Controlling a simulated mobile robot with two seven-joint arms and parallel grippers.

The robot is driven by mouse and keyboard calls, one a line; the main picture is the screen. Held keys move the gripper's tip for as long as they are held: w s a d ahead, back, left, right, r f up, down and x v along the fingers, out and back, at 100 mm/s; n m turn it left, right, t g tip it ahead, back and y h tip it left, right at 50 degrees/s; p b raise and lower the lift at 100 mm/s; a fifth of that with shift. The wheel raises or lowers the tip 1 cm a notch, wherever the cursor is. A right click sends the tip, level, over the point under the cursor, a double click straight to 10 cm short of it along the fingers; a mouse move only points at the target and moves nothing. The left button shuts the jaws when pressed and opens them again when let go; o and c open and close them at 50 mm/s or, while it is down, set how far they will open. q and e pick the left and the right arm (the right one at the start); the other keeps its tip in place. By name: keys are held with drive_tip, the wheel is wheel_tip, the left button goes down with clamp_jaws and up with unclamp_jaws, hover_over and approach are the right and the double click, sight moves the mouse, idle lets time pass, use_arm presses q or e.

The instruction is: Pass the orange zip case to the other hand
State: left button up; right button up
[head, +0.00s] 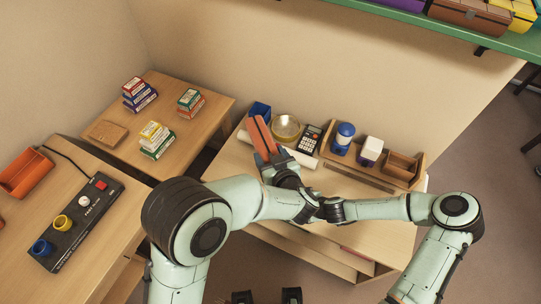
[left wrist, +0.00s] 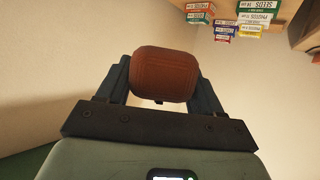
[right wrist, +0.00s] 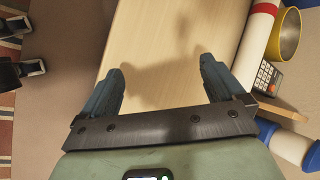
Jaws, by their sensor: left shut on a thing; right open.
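The orange zip case (head: 262,138) is held up at an angle above the back left of the middle desk. My left gripper (head: 274,160) is shut on it near its lower end. In the left wrist view the case (left wrist: 163,74) sits between the two fingers, its rounded end toward the camera. My right gripper (right wrist: 160,88) is open and empty over bare desktop in the right wrist view. In the head view the right gripper's fingers are hard to make out where the two arms overlap.
The middle desk (head: 355,223) carries a yellow bowl (head: 286,126), a calculator (head: 309,138), a white roll (head: 301,158) and a wooden organiser (head: 402,166) along its back. Small boxes (head: 157,139) stand on the left table. A green shelf (head: 400,17) hangs at upper right.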

drive_tip(key=s, duration=0.3)
drive_tip(key=shift+s+f, duration=0.2)
drive_tip(key=shift+f, duration=0.05)
drive_tip(key=s+a+f+n+g, duration=0.1)
drive_tip(key=s+f+n+g, duration=0.2)
drive_tip(key=s+n, duration=0.3)
drive_tip(key=s+a+f+n+g, duration=0.1)
drive_tip(key=s+f+n+g, duration=0.2)
drive_tip(key=s+n, duration=0.4)
drive_tip(key=s+f, duration=0.1)
drive_tip(key=s, duration=0.7)
drive_tip(key=shift+s+a+f+g, duration=0.2)
drive_tip(key=shift+s+f+g, duration=0.05)
drive_tip(key=shift+s+g, duration=0.15)
drive_tip(key=shift+w, duration=0.1)
